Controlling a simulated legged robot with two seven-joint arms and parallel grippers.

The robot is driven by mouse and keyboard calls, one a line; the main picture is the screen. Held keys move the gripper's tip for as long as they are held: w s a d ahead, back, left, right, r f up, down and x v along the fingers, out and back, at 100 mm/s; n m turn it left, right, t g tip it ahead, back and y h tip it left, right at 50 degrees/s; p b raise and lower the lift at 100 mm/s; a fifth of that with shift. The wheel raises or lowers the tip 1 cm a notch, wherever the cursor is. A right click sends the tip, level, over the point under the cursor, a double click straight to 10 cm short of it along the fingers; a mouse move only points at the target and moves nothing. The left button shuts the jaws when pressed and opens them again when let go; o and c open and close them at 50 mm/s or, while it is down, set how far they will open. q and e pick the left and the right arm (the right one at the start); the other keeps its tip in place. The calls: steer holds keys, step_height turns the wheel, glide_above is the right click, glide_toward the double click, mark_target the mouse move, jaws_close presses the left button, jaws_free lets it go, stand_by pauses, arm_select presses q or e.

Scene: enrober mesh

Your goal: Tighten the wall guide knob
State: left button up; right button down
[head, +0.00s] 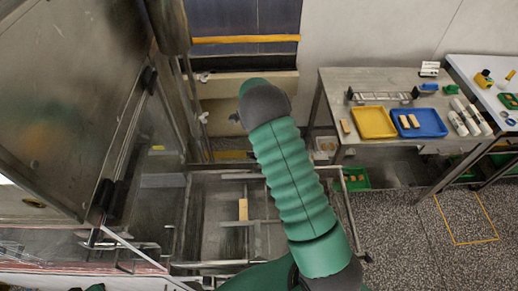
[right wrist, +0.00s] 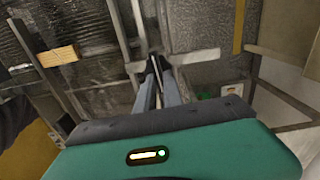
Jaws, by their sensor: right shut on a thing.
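My right arm crosses the middle of the head view, and its dark wrist end is beside the machine's frame. The right gripper is hidden behind it there. In the right wrist view the right gripper (right wrist: 158,66) points away, with its two dark-tipped fingers close together on a small thing, most likely the wall guide knob. The fingertips hide nearly all of it, so its shape and turn cannot be told. A thin metal rail runs close by the fingertips. My left gripper is not in view.
A large steel panel (head: 70,90) stands at left, above a metal frame (head: 190,215). A wooden-looking block (head: 243,209) lies in it. At right, a steel table (head: 345,85) carries a yellow tray (head: 374,122) and a blue tray (head: 436,130). Speckled floor lies open below.

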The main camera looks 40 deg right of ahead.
steer(key=shift+w+a+m, duration=0.15)
steer(key=shift+a+m, duration=0.25)
